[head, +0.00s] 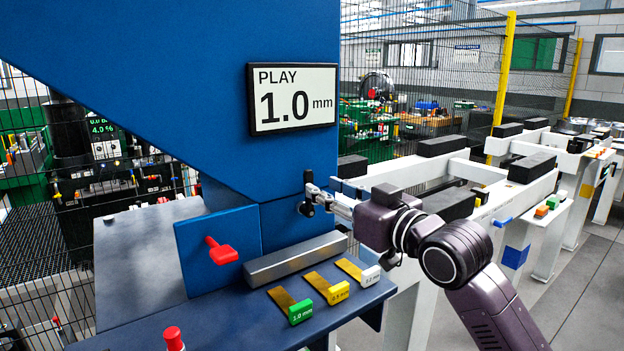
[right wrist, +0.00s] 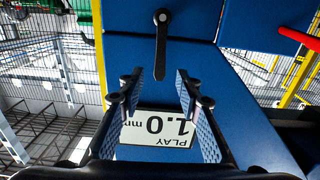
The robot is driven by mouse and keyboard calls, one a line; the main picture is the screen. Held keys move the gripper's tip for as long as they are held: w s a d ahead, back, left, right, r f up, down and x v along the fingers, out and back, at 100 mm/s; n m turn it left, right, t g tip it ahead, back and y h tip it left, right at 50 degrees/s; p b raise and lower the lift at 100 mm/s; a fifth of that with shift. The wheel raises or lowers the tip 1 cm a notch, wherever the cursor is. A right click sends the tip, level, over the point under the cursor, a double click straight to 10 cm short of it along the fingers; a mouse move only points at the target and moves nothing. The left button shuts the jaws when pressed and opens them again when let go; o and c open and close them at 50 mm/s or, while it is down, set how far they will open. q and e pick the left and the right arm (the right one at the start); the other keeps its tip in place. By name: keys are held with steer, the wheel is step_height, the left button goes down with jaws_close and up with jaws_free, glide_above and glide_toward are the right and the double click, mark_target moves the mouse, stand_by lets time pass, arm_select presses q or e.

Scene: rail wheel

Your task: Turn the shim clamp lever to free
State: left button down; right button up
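A black lever (right wrist: 160,45) shows on a blue face in the right wrist view, its pivot at the picture's top and its arm pointing down toward the gap between my fingers. I take it as the shim clamp lever; I cannot pick it out surely in the head view. My right gripper (right wrist: 158,82) is open, fingers apart, with nothing between the tips. In the head view the right gripper (head: 318,193) is at the blue column below the display. Whether it touches anything is unclear. My left gripper is not in view.
A display (head: 293,98) reads "PLAY 1.0 mm". A red lever (head: 221,250) sits on a blue panel at left. A steel bar (head: 296,257) and shims with green (head: 301,311), yellow (head: 338,293) and white (head: 370,276) tabs lie below. A red knob (head: 173,338) stands at the front.

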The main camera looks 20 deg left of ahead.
steer(key=shift+p+x, duration=0.55)
steer(key=shift+x, duration=2)
steer(key=shift+f, duration=0.1)
jaws_close()
steer(key=shift+a, duration=0.1)
